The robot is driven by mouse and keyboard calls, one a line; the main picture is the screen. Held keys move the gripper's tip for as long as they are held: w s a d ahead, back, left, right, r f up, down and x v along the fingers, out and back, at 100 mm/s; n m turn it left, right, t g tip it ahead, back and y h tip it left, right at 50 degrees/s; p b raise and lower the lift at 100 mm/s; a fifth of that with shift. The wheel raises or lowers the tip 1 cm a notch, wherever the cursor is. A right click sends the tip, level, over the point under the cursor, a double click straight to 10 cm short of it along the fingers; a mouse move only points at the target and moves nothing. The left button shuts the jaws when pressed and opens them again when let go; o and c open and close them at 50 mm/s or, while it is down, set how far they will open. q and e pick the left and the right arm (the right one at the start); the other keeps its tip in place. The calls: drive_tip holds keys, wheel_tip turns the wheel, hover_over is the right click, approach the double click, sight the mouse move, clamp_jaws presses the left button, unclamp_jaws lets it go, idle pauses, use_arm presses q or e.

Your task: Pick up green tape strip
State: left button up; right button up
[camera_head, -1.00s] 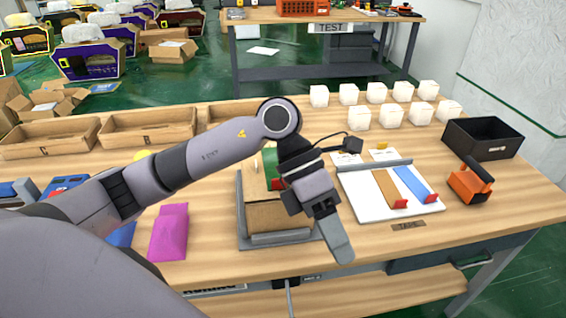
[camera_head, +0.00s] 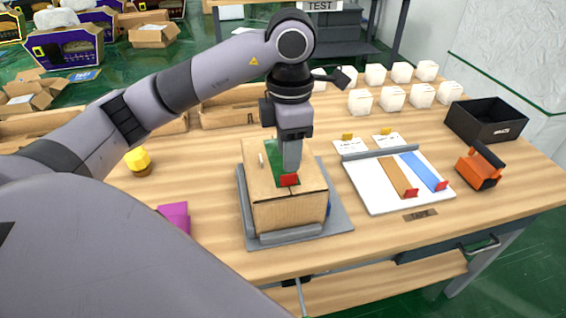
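The green tape strip (camera_head: 276,166), with a red end tab (camera_head: 289,180), lies on top of a cardboard box (camera_head: 290,210). The box stands on a grey tray (camera_head: 342,222) on the wooden table. My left gripper (camera_head: 291,168) points straight down over the box top, at the strip and just behind the red tab. Its fingers overlap in this view and hide part of the strip, so I cannot tell whether they touch or hold it. My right gripper is not in view.
A white board (camera_head: 365,190) with a brown strip (camera_head: 393,175) and a blue strip (camera_head: 424,172) lies right of the box. An orange tape dispenser (camera_head: 478,168), a black bin (camera_head: 484,122) and several white cubes (camera_head: 403,72) stand farther right and back. A magenta item (camera_head: 174,217) is left.

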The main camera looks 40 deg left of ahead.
sight(288, 175)
use_arm(q)
wheel_tip(288, 175, down, 6)
drive_tip(key=shift+s+d+r+p, duration=0.15)
drive_tip(key=shift+r+p, duration=0.05)
drive_tip(key=shift+p, duration=0.25)
clamp_jaws()
